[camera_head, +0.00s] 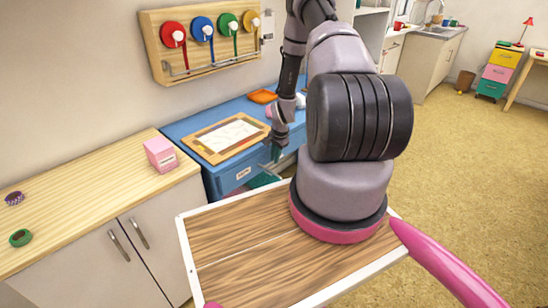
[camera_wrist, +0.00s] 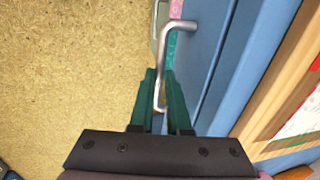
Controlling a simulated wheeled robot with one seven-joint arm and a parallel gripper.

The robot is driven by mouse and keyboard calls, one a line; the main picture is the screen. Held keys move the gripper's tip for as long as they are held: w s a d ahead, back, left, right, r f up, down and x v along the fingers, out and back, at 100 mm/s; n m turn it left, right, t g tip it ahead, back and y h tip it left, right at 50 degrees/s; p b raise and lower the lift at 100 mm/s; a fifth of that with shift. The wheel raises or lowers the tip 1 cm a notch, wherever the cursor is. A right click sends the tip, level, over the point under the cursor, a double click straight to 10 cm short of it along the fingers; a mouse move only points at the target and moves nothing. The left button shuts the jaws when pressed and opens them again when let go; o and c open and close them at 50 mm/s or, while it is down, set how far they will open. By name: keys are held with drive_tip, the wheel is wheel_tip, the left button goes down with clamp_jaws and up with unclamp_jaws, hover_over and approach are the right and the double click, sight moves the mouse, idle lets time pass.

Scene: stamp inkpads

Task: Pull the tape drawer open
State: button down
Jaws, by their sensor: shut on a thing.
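My gripper (camera_head: 275,154) is low at the desk's front, to the right of the label. In the wrist view, the two teal fingers of my gripper (camera_wrist: 161,101) are shut around a silver bar handle (camera_wrist: 164,62). The handle stands out from the blue front (camera_wrist: 207,50). My arm hides much of the desk's front right, and I cannot tell how far the drawer is out.
A wooden board with white paper (camera_head: 228,134) lies on the desk. A pink box (camera_head: 161,154) stands on the wooden counter (camera_head: 85,205) at left. A tape rack (camera_head: 203,42) hangs on the wall. Open floor (camera_head: 465,170) lies to the right.

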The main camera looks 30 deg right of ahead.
drive_tip(key=s+d, duration=0.2)
drive_tip(key=s, duration=0.5)
drive_tip(key=s+d, duration=0.3)
drive_tip(key=s, duration=0.5)
drive_tip(key=shift+d, duration=0.25)
drive_tip(key=c, duration=0.9)
unclamp_jaws()
drive_tip(key=r, duration=0.3)
drive_tip(key=s+r, duration=0.1)
drive_tip(key=r, duration=0.3)
drive_tip(key=s+r, duration=0.1)
drive_tip(key=r, duration=0.2)
drive_tip(key=shift+d+r, duration=0.3)
drive_tip(key=shift+d, duration=0.05)
drive_tip(key=shift+w, duration=0.1)
